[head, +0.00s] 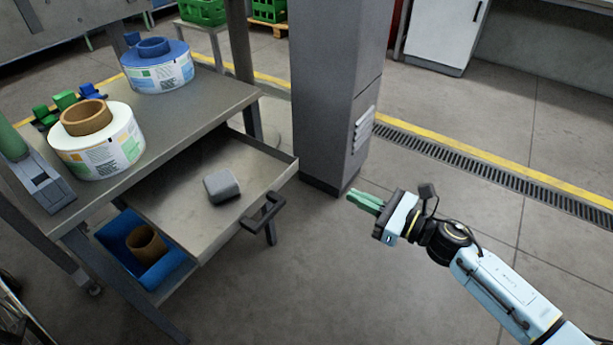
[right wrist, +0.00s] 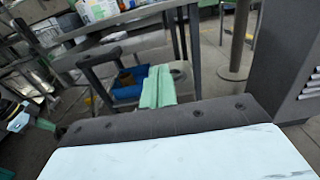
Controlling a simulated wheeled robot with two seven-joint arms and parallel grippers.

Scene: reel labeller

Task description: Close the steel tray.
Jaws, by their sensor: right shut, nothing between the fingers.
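The steel tray (head: 172,204) is a drawer under the workbench, pulled out toward the front right. A dark handle (head: 262,214) is on its front face; the handle also shows in the right wrist view (right wrist: 98,58). A grey rounded block (head: 221,186) lies inside the tray. My right gripper (head: 364,202) has green fingers that are shut and empty. It is in the air to the right of the handle, apart from it. Its fingers (right wrist: 158,87) also show in the right wrist view, pointing toward the bench. My left gripper is not in the head view.
The workbench (head: 205,100) carries a white label reel (head: 98,140) and a blue-topped reel (head: 157,68). A blue bin (head: 128,232) with a brown core (head: 146,244) sits below the tray. A grey column (head: 335,90) stands behind my right gripper. The floor in front is clear.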

